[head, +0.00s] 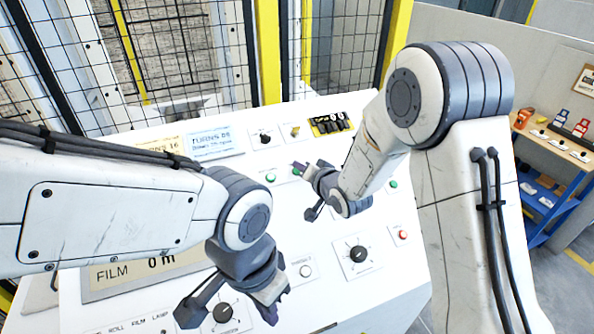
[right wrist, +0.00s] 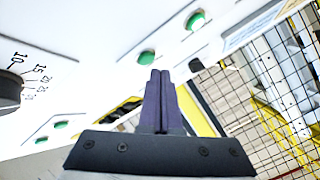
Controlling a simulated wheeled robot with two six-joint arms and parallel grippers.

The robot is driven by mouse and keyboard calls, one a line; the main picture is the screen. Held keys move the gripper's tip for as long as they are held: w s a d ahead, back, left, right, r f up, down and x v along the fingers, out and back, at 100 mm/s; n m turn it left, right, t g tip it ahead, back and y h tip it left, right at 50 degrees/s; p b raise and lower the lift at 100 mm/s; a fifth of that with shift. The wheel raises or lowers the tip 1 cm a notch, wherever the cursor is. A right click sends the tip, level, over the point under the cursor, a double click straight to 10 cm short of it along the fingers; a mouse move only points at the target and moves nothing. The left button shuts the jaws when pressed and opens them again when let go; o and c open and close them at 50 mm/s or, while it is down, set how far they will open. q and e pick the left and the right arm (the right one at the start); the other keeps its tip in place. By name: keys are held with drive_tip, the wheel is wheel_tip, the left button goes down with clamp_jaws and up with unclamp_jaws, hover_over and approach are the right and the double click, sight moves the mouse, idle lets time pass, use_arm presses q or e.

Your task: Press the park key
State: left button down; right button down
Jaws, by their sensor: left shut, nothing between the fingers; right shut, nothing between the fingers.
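The white control panel (head: 330,285) carries several keys; I cannot read which one is the park key. A green key (head: 271,178) sits left of my right gripper (head: 298,169), and another green key (head: 393,183) lies to its right. My right gripper is shut and empty, low over the panel. In the right wrist view its fingertips (right wrist: 160,74) appear just beside a green key (right wrist: 146,57); I cannot tell whether they touch. A second green key (right wrist: 195,20) is farther up. My left gripper (head: 272,310) is shut and empty over the panel's lower part, near a black knob (head: 222,312).
A large black dial (head: 357,254), a red button (head: 403,234) and a white button (head: 305,270) are on the panel. A wire fence (head: 180,60) with yellow posts rises behind. A blue shelf (head: 545,200) stands at right.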

idle(0.4)
drive_tip(key=shift+w+f+b, duration=0.15)
drive_tip(key=shift+f+b, duration=0.25)
drive_tip(key=shift+b, duration=0.1)
